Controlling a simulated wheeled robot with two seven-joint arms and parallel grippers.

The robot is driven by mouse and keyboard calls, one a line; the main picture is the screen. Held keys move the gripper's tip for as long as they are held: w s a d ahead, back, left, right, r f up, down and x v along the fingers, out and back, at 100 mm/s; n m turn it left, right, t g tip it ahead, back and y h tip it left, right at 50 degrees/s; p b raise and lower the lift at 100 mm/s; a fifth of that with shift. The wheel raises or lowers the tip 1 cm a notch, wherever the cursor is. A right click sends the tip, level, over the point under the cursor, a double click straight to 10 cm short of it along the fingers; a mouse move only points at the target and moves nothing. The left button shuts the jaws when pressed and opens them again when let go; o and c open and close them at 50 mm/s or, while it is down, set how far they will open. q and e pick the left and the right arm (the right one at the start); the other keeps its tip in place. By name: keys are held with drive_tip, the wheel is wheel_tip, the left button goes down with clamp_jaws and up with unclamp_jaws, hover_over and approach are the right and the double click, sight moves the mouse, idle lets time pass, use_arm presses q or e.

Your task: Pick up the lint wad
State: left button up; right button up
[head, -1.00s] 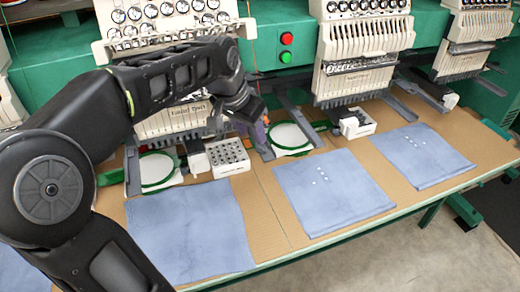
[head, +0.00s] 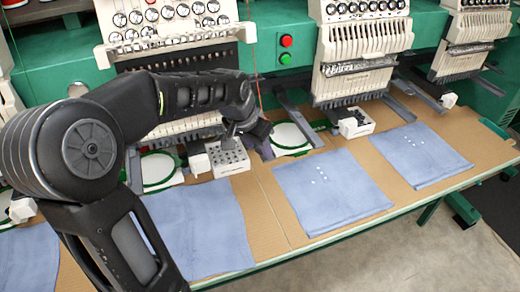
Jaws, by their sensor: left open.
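I cannot clearly pick out the lint wad; it may be hidden behind my left gripper. My left gripper (head: 247,144) points down at the white block with rows of holes (head: 228,157) and the round hoop with a green rim (head: 290,138) to its right. It is open, with its dark fingers partly blurred against the machine. I cannot tell whether it touches anything. My right gripper is not in view.
Several embroidery machine heads (head: 360,55) stand along the back. Another hoop (head: 157,170) lies left of the block.

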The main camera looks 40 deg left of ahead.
use_arm(q)
drive_tip(key=shift+c, duration=0.2)
idle(0.4)
clamp_jaws()
